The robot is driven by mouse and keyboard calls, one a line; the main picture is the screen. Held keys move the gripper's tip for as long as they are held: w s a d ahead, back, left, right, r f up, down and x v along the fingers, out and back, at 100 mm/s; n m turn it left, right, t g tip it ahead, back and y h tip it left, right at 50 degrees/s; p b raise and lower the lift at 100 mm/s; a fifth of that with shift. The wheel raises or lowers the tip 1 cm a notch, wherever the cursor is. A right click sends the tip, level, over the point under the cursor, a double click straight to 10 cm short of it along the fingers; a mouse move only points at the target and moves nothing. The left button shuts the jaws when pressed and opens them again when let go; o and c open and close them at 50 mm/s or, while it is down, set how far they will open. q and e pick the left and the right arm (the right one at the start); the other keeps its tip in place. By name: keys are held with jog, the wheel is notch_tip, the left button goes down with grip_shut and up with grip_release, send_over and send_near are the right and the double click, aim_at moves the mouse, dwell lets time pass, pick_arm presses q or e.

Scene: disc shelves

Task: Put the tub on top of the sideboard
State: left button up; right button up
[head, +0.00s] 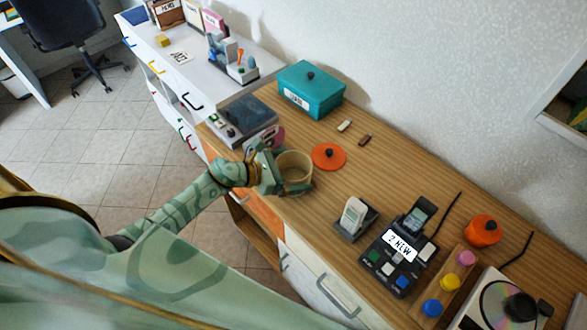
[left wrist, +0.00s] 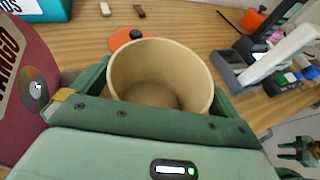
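The tub is an open, empty beige cylinder (head: 294,166) near the front edge of the wooden-topped sideboard (head: 300,215). I cannot tell whether its base touches the top. My left gripper (head: 280,178) reaches it from the left. In the left wrist view the tub (left wrist: 160,75) sits upright between the two fingers (left wrist: 163,95), one against each side, and the gripper is shut on it. A dark green part at the right edge of that view looks like my right gripper (left wrist: 302,150); its fingers are too small to read.
An orange lid with a black knob (head: 328,157) lies beside the tub. A teal box (head: 310,90) and a dark record player (head: 243,120) stand farther left.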

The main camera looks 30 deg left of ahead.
pick_arm(q)
jog(key=shift+r, duration=0.2)
jog(key=v, duration=1.2)
